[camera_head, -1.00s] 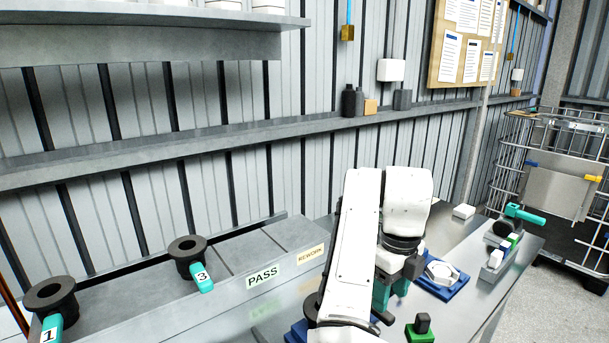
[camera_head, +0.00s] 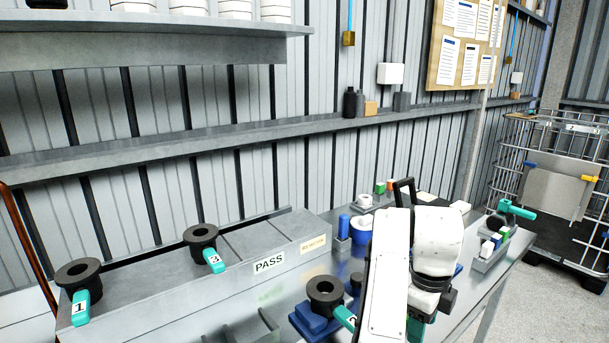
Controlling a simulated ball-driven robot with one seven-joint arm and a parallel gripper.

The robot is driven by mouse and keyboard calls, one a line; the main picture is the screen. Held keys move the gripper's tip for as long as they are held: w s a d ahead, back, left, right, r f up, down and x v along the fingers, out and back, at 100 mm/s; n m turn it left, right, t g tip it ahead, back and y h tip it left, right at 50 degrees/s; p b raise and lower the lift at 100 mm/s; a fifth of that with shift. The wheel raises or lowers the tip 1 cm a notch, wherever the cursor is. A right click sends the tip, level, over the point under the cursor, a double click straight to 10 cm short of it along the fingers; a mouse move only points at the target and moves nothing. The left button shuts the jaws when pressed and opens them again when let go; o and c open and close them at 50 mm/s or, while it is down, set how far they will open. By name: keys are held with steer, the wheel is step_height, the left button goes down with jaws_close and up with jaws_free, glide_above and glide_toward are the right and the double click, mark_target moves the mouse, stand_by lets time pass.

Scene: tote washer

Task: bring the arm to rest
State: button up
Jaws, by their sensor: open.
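My gripper (camera_head: 416,328) hangs below the dark wrist of my white arm at the lower right of the picture. Its teal fingers show only in part, and the tips run into the bottom edge. It appears open, and I see nothing between the fingers. A black ring-shaped part with a teal tag "2" (camera_head: 326,291) sits on a blue fixture (camera_head: 309,318) just left of my arm. My arm hides part of the table and whatever lies directly behind it.
Black ring parts tagged "1" (camera_head: 78,279) and "3" (camera_head: 201,240) sit on the grey rack marked PASS (camera_head: 240,290). Small parts, including a blue cylinder (camera_head: 344,226), stand on the metal table (camera_head: 480,291). A wire cage (camera_head: 560,165) stands at right.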

steer(key=s+d+f+n+h, duration=0.2)
steer(key=s+d+f+n, duration=1)
steer(key=s+f, duration=0.25)
steer(key=s+a+f+n+y, duration=0.1)
steer(key=s+n, duration=0.3)
steer(key=s, duration=0.4)
steer(key=s+a+f+n+y, duration=0.1)
steer(key=s+a+f+n, duration=0.2)
steer(key=s+n, duration=0.2)
steer(key=s+a+f+n, duration=0.2)
steer(key=s+n, duration=0.3)
steer(key=s, duration=0.5)
steer(key=shift+s+a+f+t+y, duration=0.3)
steer(key=shift+a+y, duration=0.1)
steer(key=shift+a, duration=0.15)
